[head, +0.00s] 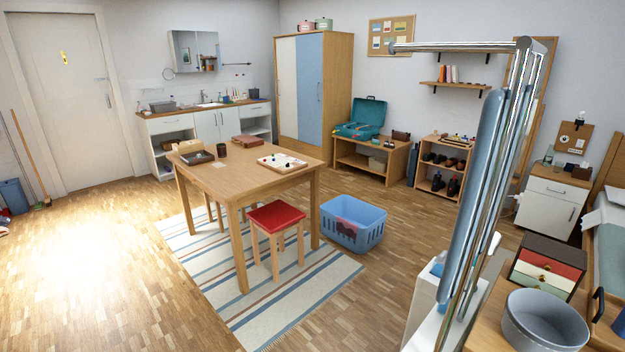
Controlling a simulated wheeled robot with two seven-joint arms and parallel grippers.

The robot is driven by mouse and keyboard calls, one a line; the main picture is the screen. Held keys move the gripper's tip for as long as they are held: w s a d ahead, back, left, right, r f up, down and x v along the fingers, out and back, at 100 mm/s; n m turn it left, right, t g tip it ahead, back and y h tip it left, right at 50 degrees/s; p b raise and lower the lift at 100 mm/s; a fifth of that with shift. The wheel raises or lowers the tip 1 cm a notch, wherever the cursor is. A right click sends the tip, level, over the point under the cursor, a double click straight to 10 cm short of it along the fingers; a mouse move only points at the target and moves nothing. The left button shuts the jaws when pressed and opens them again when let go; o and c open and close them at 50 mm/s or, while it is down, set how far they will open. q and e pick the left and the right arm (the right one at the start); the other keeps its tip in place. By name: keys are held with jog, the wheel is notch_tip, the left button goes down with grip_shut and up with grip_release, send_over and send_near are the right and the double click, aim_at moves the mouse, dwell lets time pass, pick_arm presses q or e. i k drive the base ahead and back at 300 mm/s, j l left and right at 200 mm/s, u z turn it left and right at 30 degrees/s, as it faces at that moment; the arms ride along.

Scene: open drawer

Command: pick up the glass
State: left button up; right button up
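I cannot make out a glass with certainty in the head view. Small items too small to identify stand on the white bedside cabinet (546,197) at the right and on the sink counter (206,110) at the back left. A dark cup (222,150) stands on the wooden table (243,178) in the middle of the room; it does not look like clear glass. Neither of my grippers is in view.
A red-topped stool (277,216) and a blue basket (352,222) stand by the table. A tall metal frame (516,75) rises close by at the right. A round grey-blue pot (546,322) and a small drawer box (546,268) are near. Floor (110,270) at left is clear.

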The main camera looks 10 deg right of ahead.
aim_at(557, 165)
jog(key=i+j+u, duration=0.1)
jog(key=i+u, duration=0.15)
jog(key=i, duration=0.5)
jog(key=i+u, duration=0.3)
jog(key=i, duration=0.45)
jog(key=i+l+z, duration=0.15)
jog(key=i+z, duration=0.65)
jog(key=z, duration=0.15)
jog(key=i+j+z, duration=0.15)
jog(key=i+z, duration=0.3)
jog(key=i+l+z, duration=0.2)
jog(key=i+z, duration=0.15)
jog(key=i, duration=0.15)
jog(key=i+l+z, duration=0.1)
jog(key=i+z, duration=0.3)
jog(key=i+j+z, duration=0.15)
jog(key=i+z, duration=0.2)
jog(key=i, duration=0.25)
jog(key=i+l+z, duration=0.1)
jog(key=i+z, duration=0.35)
jog(key=i, duration=0.45)
jog(key=i+j+z, duration=0.15)
jog(key=i+z, duration=0.3)
jog(key=i, duration=0.45)
jog(key=i+l+u, duration=0.15)
jog(key=i, duration=0.3)
jog(key=i+u, duration=0.15)
jog(key=i, duration=0.35)
jog(key=i+l+u, duration=0.2)
jog(key=i, duration=0.25)
